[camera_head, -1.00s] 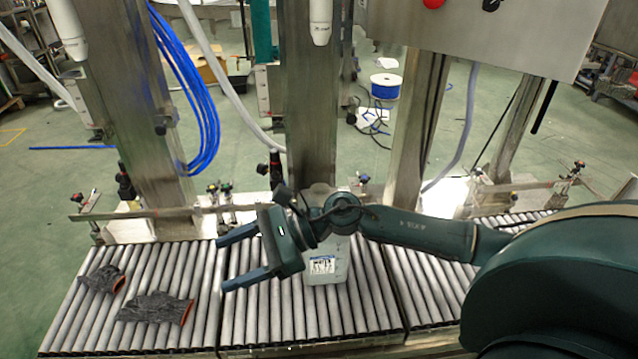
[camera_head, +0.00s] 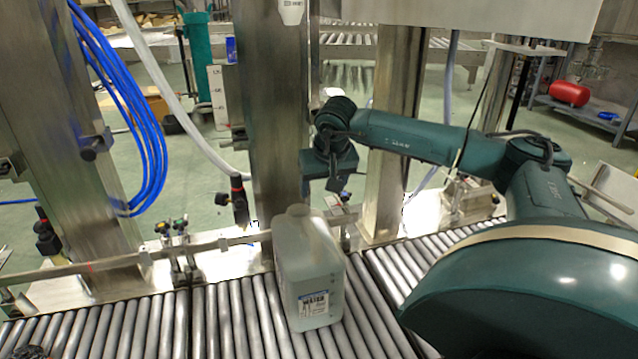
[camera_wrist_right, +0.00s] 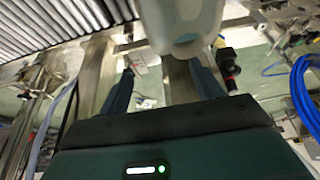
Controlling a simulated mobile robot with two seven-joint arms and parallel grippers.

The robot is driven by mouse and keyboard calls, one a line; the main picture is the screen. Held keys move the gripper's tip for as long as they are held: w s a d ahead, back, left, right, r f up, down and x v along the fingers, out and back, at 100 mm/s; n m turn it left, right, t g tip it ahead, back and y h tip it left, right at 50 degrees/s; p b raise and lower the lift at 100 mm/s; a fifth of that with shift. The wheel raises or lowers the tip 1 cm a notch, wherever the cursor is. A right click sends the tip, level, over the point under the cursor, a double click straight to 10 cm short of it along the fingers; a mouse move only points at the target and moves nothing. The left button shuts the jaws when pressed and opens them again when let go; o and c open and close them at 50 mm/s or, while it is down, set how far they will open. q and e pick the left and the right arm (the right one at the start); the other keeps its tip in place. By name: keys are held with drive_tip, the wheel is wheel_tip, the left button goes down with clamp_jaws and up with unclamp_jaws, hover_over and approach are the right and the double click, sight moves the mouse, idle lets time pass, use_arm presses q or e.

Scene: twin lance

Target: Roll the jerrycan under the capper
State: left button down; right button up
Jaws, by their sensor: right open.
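The jerrycan (camera_head: 308,275), pale and translucent with a white and blue label, stands upright on the roller conveyor (camera_head: 230,325). My right gripper (camera_head: 332,172) is above and behind it in the head view, its fingers mostly hidden there. In the right wrist view the open fingers (camera_wrist_right: 162,68) are spread and empty, and the jerrycan (camera_wrist_right: 182,22) shows beyond their tips; I cannot tell whether they touch it. A white nozzle-like head (camera_head: 291,10) hangs at the top edge, above the jerrycan; I cannot tell whether it is the capper. My left gripper is out of view.
A metal guide rail (camera_head: 120,262) with clamps runs along the conveyor's far side. Steel columns (camera_head: 268,130) stand behind it. Blue hoses (camera_head: 135,120) hang at the left. The rollers left of the jerrycan are clear, except a dark item (camera_head: 72,345) at the bottom-left edge.

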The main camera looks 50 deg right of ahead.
sight(317, 213)
drive_tip(key=b+x, duration=0.3)
drive_tip(key=x, duration=0.8)
drive_tip(key=shift+f+b, duration=0.25)
drive_tip(key=shift+b, duration=0.15)
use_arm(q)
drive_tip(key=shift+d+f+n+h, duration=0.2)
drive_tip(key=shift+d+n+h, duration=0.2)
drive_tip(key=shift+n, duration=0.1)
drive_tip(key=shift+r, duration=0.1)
use_arm(e)
drive_tip(key=shift+c, duration=0.6)
drive_tip(key=shift+c, duration=0.7)
clamp_jaws()
drive_tip(key=shift+r, duration=0.1)
